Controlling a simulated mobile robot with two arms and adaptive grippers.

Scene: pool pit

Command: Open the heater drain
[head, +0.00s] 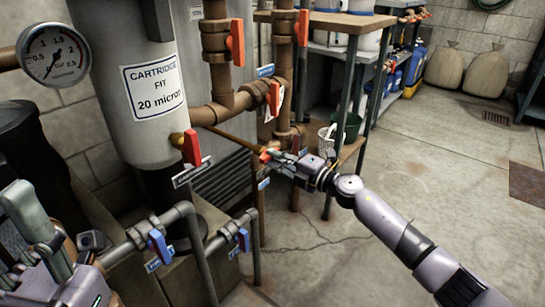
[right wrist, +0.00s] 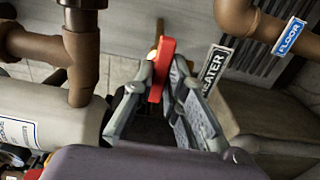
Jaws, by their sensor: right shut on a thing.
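The heater drain valve's red lever (head: 267,154) shows in the head view at the end of a thin brown pipe, right of the grey cartridge filter. My right gripper (head: 271,156) is at this lever and shut on it. In the right wrist view the red lever (right wrist: 161,70) stands between the two fingers of my right gripper (right wrist: 160,82). A tag ending in "EATER" (right wrist: 213,68) is just right of it. The fingers partly hide the valve body. My left gripper (head: 50,235) is at the lower left of the head view; its fingertips are unclear.
The cartridge filter (head: 140,70) has another red lever (head: 191,148) at its lower right. More red levers sit on brown pipes (head: 215,60). Blue-handled valves (head: 157,244) are on grey pipes in front. A shelf (head: 345,20) stands behind. Open concrete floor (head: 440,160) lies right.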

